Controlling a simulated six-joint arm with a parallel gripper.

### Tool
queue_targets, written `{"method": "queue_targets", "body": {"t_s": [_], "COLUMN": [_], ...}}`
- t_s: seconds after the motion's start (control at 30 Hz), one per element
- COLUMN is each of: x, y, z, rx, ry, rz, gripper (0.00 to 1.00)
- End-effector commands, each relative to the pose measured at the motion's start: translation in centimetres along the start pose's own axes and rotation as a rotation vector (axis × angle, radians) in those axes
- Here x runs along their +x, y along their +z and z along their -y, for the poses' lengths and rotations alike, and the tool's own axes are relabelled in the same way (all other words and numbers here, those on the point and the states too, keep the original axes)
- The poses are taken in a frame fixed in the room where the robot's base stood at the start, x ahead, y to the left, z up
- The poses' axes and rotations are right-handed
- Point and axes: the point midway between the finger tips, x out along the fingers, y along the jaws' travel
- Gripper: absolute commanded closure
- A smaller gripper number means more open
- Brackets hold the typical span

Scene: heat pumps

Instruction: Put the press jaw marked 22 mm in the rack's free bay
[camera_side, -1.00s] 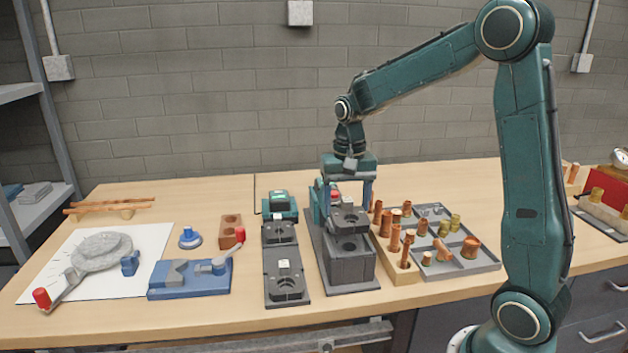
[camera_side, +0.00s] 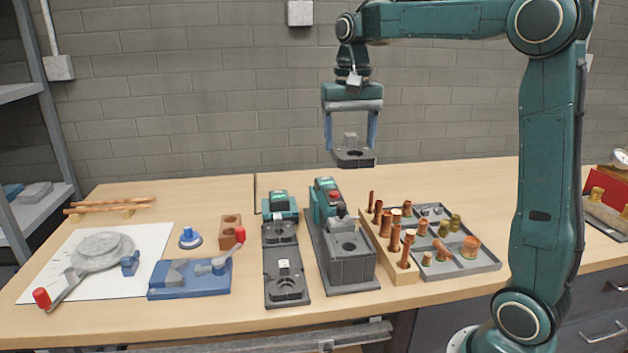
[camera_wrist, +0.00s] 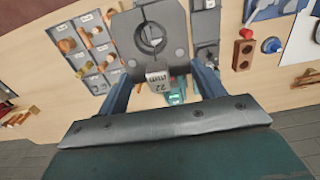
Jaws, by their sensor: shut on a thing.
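My gripper (camera_side: 350,145) is shut on a dark grey press jaw (camera_side: 353,157), held high above the bench, well clear of everything below. In the wrist view the jaw (camera_wrist: 135,45) shows a round opening and a pale tag (camera_wrist: 158,80) that appears to read 22, upside down. The long grey rack (camera_side: 281,258) stands left of and below the gripper. It carries one jaw at its near end (camera_side: 287,288) with a white tag and another at its far end (camera_side: 280,232). The flat stretch between them looks empty.
A teal press tool (camera_side: 325,200) with a dark grey block (camera_side: 350,266) stands right of the rack. Further right are a wooden fitting holder (camera_side: 400,272) and a grey tray (camera_side: 485,265). A blue bender (camera_side: 190,280) lies left. The air around the gripper is clear.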

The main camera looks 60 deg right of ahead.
Motion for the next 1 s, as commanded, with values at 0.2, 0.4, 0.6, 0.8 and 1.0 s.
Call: {"method": "queue_targets", "body": {"t_s": [0.2,0.4,0.6,0.8,1.0], "x": [-0.2,-0.1,-0.1,-0.4,-0.9], "y": [0.0,0.0,0.0,-0.5,-1.8], "z": [0.0,0.0,0.1,0.7,2.5], "rx": [0.0,0.0,0.0,-0.001,-0.004], "ry": [-0.001,-0.001,-0.001,-0.001,-0.001], "rz": [-0.002,-0.002,-0.002,-0.002,-0.002], "gripper": [0.72,0.72,0.72,0.72,0.72]}}
